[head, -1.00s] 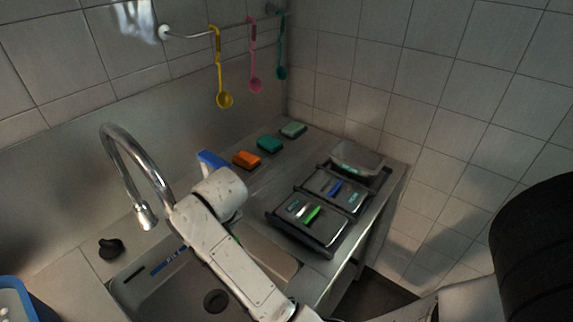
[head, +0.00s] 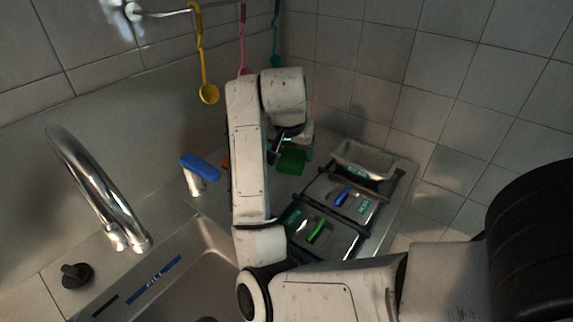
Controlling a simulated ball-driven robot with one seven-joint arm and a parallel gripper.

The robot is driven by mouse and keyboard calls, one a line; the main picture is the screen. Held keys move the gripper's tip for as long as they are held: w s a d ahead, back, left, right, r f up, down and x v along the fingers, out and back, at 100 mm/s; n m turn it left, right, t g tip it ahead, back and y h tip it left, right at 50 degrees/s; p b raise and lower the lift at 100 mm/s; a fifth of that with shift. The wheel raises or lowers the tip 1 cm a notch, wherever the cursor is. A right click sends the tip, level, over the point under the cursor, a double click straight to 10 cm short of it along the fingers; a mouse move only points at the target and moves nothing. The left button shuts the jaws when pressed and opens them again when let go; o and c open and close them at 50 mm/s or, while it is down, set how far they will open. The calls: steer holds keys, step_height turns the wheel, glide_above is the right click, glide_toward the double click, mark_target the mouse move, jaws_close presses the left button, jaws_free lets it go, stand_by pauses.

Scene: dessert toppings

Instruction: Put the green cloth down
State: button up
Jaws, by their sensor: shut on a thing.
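The green cloth (head: 291,162) is a small dark green piece in the head view, just below my gripper (head: 287,147), left of the back of the tray row. My gripper is shut on the cloth and points down over the far part of the counter. My own arm link covers part of the gripper, so the fingertips show poorly. I cannot tell whether the cloth touches the counter.
Lidded containers with a green handle (head: 317,230) and a blue handle (head: 344,195) stand at right, with a grey tray (head: 366,158) behind. A blue-topped item (head: 200,166) stands left of my arm. The sink (head: 190,262) and faucet (head: 97,190) are at left. Ladles hang above, including a yellow one (head: 208,93).

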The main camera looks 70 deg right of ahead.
steer(key=w+d+f, duration=0.1)
steer(key=d+f, duration=0.1)
steer(key=w+d+f+b, duration=0.1)
steer(key=w+d+f, duration=0.1)
steer(key=d, duration=0.1)
steer(key=w+d+f+b, duration=0.1)
steer(key=d+f, duration=0.1)
steer(key=f, duration=0.1)
steer(key=shift+w+d, duration=0.35)
steer(key=shift+w+d+f, duration=0.3)
steer(key=shift+d+f, duration=0.1)
steer(key=shift+f, duration=0.2)
steer(key=shift+d+f, duration=0.1)
steer(key=shift+f, duration=1.5)
